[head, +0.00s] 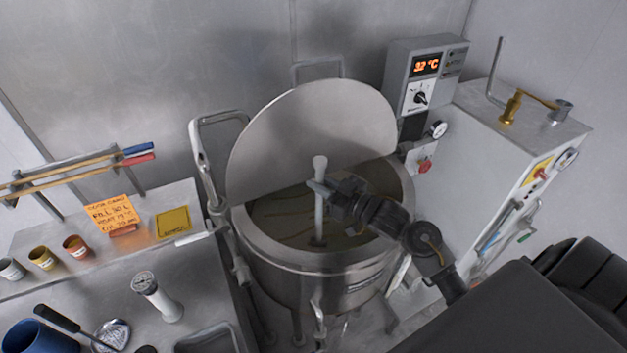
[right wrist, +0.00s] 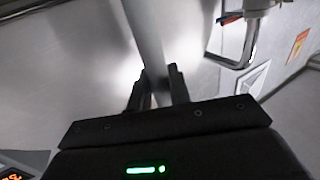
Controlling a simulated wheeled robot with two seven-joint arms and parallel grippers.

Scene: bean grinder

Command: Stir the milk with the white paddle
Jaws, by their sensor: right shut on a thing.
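A large steel vat (head: 318,262) stands in the middle, with its round lid (head: 312,135) tilted up at the back. Dark, brownish liquid with pale streaks (head: 275,218) fills the vat; I see no plainly white milk. The white paddle (head: 319,205) stands upright in the vat with its lower end in the liquid. My right gripper (head: 318,188) reaches over the vat's right rim and is shut on the paddle's shaft. In the right wrist view the pale shaft (right wrist: 147,35) passes between the two dark fingers (right wrist: 158,85). My left gripper is not in view.
A control box (head: 427,75) with an orange temperature readout and a steel cabinet (head: 500,165) stand to the right. A steel counter (head: 195,290) at left carries small cups, a white cylinder (head: 157,297) and an orange note (head: 113,214). A bent steel handle (head: 203,150) rises at the vat's left.

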